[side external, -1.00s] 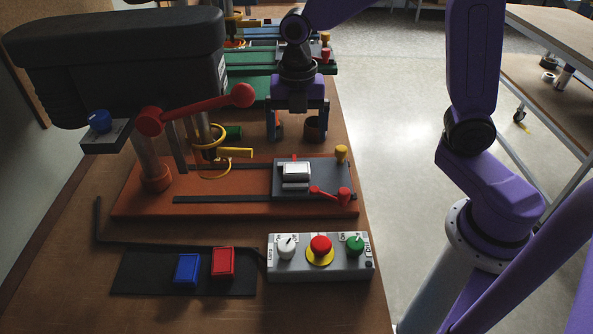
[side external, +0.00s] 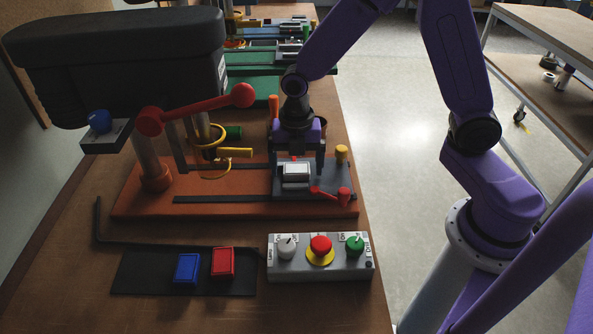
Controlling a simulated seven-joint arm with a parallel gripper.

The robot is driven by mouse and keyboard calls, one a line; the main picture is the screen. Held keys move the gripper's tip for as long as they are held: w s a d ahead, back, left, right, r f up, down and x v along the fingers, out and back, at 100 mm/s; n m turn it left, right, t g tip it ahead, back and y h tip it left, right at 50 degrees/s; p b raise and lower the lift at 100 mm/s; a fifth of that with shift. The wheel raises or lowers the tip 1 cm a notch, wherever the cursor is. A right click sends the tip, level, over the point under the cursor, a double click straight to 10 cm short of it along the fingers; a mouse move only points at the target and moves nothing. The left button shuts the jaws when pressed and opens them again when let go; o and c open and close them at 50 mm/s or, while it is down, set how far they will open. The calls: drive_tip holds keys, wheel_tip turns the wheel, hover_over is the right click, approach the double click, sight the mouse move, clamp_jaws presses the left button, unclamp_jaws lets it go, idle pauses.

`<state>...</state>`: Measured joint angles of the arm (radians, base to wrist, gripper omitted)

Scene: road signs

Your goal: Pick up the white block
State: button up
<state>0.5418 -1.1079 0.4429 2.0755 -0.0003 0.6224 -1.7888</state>
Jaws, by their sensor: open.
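The white block (side external: 296,170) sits in a small vise-like fixture on a dark plate at the right of the orange machine base. My gripper (side external: 298,169) points down at the block, with its two dark fingers apart, one to the left and one to the right of it. The fingertips look close to the plate. From this view I cannot tell whether the fingers are level with the block or just behind it. Nothing is held.
A red lever (side external: 331,195) and a yellow knob (side external: 341,153) stand close to the block. A grey control box (side external: 320,258) with buttons is in front. The black machine head (side external: 115,60) and its red handle (side external: 195,108) rise at the left.

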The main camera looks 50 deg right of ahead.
sight(296, 168)
drive_tip(key=c, duration=1.2)
drive_tip(key=shift+r, duration=0.1)
drive_tip(key=shift+r, duration=0.45)
wheel_tip(296, 168, up, 2)
drive_tip(key=shift+r, duration=0.15)
drive_tip(key=s+d+r, duration=0.1)
drive_tip(key=s+r, duration=0.2)
drive_tip(key=s, duration=0.1)
drive_tip(key=s+d+r, duration=0.1)
drive_tip(key=s+r, duration=0.2)
drive_tip(key=s, duration=0.2)
drive_tip(key=s+d+r, duration=0.1)
drive_tip(key=s+r, duration=0.2)
drive_tip(key=s, duration=0.1)
drive_tip(key=shift+s+d+r, duration=0.25)
drive_tip(key=shift+d+r, duration=0.05)
drive_tip(key=shift+r, duration=0.05)
